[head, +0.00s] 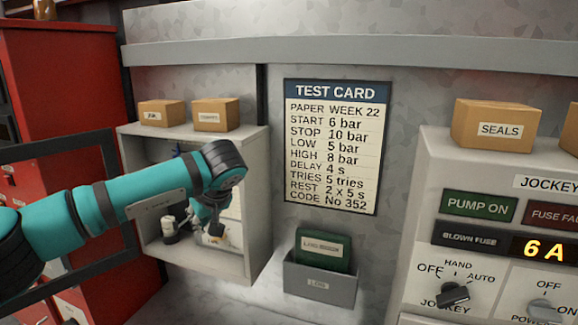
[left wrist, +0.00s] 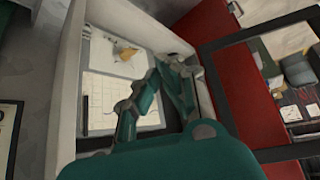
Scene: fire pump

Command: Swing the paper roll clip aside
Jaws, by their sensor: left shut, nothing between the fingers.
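The open grey cabinet (head: 253,200) holds white chart paper, which shows in the left wrist view (left wrist: 108,92). A small orange-yellow piece (left wrist: 126,50), which looks like the paper roll clip, lies over the top of the paper in that view. In the head view it is a small orange spot (head: 214,239) just below my fingers. My left gripper (head: 208,226) reaches into the cabinet, fingers shut and empty. In the left wrist view the fingertips (left wrist: 166,62) are right of the orange piece; contact cannot be told. My arm hides part of the cabinet's inside.
Two small boxes (head: 215,114) stand on the cabinet's top. A dark-framed door (head: 62,145) stands open at the left, before a red cabinet (head: 60,85). A log holder (head: 320,284) and a jockey panel (head: 470,190) are to the right.

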